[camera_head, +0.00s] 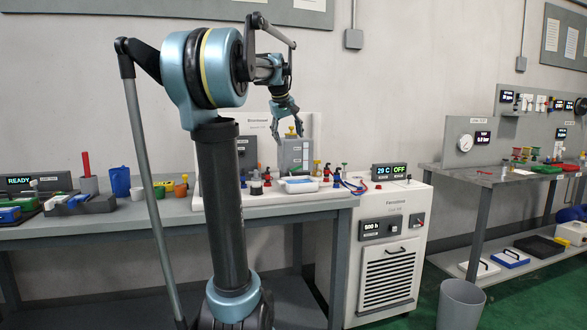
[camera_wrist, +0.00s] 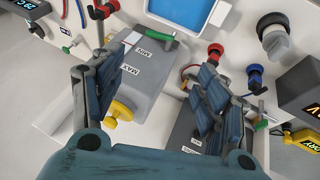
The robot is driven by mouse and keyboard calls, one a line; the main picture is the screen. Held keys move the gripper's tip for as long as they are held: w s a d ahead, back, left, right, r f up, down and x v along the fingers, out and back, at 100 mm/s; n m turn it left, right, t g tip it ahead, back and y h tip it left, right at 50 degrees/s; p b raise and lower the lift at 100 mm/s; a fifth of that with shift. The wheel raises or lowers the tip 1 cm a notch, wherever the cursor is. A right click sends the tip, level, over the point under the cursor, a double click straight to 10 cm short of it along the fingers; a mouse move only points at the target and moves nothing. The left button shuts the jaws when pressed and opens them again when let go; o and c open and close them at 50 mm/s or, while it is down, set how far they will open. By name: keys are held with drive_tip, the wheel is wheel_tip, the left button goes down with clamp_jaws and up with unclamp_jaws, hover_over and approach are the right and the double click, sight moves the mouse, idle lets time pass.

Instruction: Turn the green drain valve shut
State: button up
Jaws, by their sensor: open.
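In the wrist view a green lever handle (camera_wrist: 158,44) sits at the upper end of a grey tank (camera_wrist: 145,85) marked MIN and MAX. A yellow cap (camera_wrist: 120,110) is on the tank's other end, partly behind my left finger. My gripper (camera_wrist: 162,68) is open and empty, with one finger on each side of the view and the tank between and beyond them. In the head view my gripper (camera_head: 287,137) hangs over the grey tank (camera_head: 294,157) on the bench. The green handle cannot be made out clearly there.
A blue tray (camera_wrist: 188,12) lies beyond the tank, with red and blue knobs (camera_wrist: 253,72) to the right. The bench (camera_head: 150,219) also holds cups and trays at left. A white machine (camera_head: 391,250) stands to the right of the bench, with a bin (camera_head: 461,305) beyond.

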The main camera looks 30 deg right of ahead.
sight(295, 165)
drive_tip(key=x, duration=1.5)
drive_tip(key=shift+f, duration=0.3)
drive_tip(key=shift+d, duration=0.1)
drive_tip(key=c, duration=1.1)
